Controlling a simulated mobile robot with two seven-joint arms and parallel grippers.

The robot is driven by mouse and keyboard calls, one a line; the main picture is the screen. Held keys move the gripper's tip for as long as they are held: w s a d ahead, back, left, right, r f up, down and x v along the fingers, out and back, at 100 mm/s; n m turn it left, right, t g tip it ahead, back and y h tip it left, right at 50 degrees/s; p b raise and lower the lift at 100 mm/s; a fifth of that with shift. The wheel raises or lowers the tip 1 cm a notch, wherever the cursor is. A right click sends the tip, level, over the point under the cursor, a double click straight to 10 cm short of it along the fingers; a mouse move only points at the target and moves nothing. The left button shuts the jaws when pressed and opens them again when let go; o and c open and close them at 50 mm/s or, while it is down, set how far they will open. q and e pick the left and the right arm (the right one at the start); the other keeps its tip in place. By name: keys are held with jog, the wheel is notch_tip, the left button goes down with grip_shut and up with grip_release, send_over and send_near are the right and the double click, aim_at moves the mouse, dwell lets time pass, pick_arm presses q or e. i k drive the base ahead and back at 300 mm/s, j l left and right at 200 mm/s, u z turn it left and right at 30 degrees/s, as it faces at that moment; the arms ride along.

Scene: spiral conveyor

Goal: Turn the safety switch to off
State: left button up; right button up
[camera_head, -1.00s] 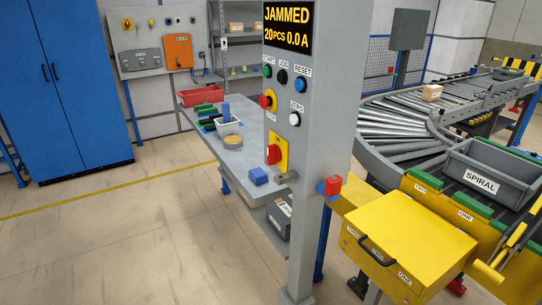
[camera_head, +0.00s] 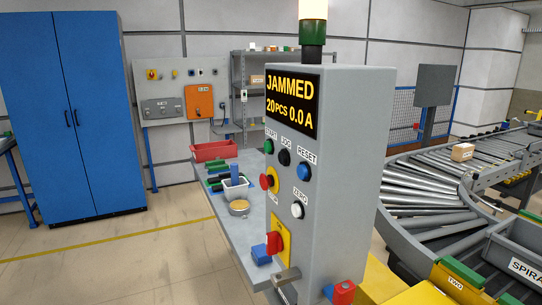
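A grey control post (camera_head: 340,170) stands in the middle with a display (camera_head: 291,106) reading JAMMED, 20 PCS, 0.0 A. Low on its front is a yellow plate (camera_head: 282,236) with a red rotary handle (camera_head: 274,243), which looks like the safety switch. The handle appears roughly upright; its position marks are too small to read. A small metal piece (camera_head: 287,276) sticks out just below the plate. Neither of my grippers is in view.
Above the handle are a red emergency knob (camera_head: 266,181) and several buttons. A workbench (camera_head: 228,215) with a red bin (camera_head: 214,151) stands behind the post. The roller conveyor (camera_head: 430,210) curves at right. A blue cabinet (camera_head: 70,115) is at left; floor between is clear.

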aim_at(273, 242)
jog(key=i+l, duration=0.15)
jog(key=j+z, duration=0.35)
jog(key=i+j+z, duration=0.1)
jog(key=z, duration=0.2)
jog(key=j+z, duration=0.15)
jog(key=j, duration=0.35)
jog(key=k+j+z, duration=0.2)
jog(key=j, duration=0.85)
jog(key=k+j, duration=0.1)
jog(key=j, duration=0.45)
jog(key=j+z, duration=0.1)
jog(key=j, duration=0.45)
jog(key=k+j, duration=0.15)
jog(key=j, duration=0.35)
jog(key=j+z, duration=0.1)
jog(key=j, duration=0.45)
jog(key=i+l, duration=0.35)
jog(key=l, duration=0.15)
jog(key=u, duration=0.05)
